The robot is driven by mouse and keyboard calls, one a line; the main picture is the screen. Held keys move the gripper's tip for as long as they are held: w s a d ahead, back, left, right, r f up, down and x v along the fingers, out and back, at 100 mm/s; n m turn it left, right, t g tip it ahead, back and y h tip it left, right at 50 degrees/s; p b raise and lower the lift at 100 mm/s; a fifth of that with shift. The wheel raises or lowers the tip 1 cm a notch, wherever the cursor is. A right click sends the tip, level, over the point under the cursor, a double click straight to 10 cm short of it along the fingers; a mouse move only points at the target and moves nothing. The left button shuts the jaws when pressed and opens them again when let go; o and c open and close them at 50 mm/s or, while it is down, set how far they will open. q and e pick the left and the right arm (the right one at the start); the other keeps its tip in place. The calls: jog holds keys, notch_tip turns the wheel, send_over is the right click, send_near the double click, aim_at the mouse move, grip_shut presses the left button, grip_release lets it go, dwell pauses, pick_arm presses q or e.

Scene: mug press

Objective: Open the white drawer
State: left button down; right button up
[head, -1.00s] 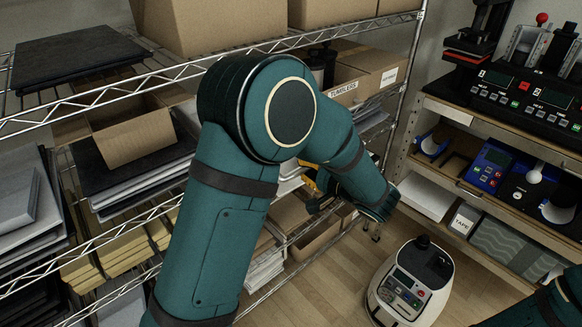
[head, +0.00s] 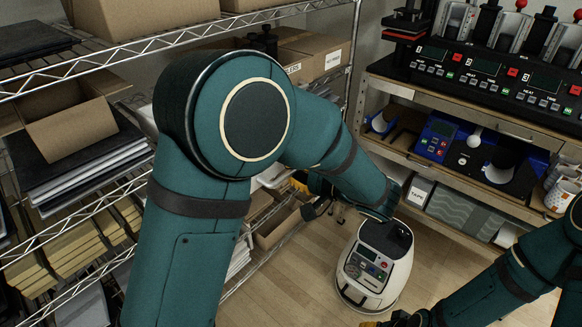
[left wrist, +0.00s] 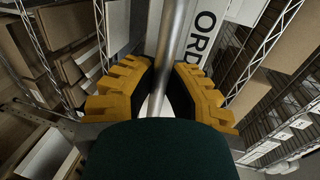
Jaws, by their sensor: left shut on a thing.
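My left gripper (head: 322,200) is low beside the right end of the wire shelving in the head view, largely hidden by my own arm. In the left wrist view its yellow-padded fingers (left wrist: 163,85) are shut around a smooth metal bar (left wrist: 177,35). A white face with black letters "ORD" (left wrist: 203,25) shows right beside the bar. I cannot tell whether the bar is a drawer handle or a shelf post, and no white drawer is clearly made out in the head view. My right gripper (head: 400,320) is cut off at the bottom edge, its jaws unclear.
Wire shelving (head: 100,60) with cardboard boxes (head: 70,130) and paper stacks fills the left. A white wheeled machine (head: 375,262) stands on the wooden floor near the left gripper. A bench (head: 490,210) with mug presses is at the right. Floor between is open.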

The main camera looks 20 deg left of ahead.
pick_arm(q)
jog(key=c, duration=1)
grip_release()
jog(key=v, duration=1.2)
jog(key=shift+s, duration=0.1)
